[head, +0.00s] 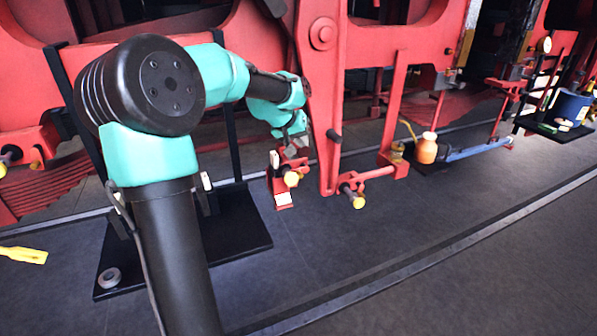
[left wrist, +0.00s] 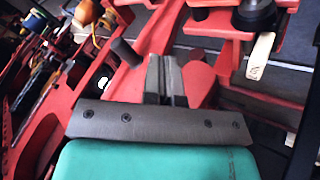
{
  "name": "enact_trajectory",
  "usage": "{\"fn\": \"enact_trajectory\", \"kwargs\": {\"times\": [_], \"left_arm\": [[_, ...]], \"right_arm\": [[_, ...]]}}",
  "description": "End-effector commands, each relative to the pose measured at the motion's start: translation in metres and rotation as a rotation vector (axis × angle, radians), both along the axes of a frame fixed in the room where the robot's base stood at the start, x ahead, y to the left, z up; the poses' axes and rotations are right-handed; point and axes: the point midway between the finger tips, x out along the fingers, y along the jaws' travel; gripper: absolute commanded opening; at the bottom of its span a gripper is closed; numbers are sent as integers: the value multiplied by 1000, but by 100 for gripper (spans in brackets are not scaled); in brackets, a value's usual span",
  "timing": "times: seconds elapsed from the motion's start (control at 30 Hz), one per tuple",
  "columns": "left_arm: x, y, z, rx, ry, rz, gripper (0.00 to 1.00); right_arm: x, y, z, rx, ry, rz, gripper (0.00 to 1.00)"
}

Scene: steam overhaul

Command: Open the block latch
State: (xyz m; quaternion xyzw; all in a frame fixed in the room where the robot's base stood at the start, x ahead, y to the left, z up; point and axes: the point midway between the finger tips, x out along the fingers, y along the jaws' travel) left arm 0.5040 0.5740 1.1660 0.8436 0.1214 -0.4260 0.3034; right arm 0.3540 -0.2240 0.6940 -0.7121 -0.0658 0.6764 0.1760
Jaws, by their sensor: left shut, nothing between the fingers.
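The block latch is hard to pick out for certain. My left gripper's fingers (left wrist: 166,82) are together and empty in the left wrist view. They lie against or just over red metal, beside a rounded red plate (left wrist: 199,80); contact is unclear. A dark round peg (left wrist: 125,51) sticks out to the left of the fingers. My right gripper is not in view.
An orange bottle (head: 427,150) and a blue container (head: 571,108) stand farther right. A black plate (head: 235,225) lies below. The grey floor in front is mostly clear.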

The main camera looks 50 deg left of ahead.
Motion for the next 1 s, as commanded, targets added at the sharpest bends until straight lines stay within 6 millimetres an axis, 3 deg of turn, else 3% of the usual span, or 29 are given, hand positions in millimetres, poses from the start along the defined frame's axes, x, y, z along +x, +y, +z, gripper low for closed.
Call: {"fn": "enact_trajectory", "kwargs": {"times": [0.5,1.0], "left_arm": [[-8,3,-56,-1,2,0,0],[-9,3,-63,1,1,0,0]], "right_arm": [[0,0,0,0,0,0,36],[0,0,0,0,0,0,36]]}}
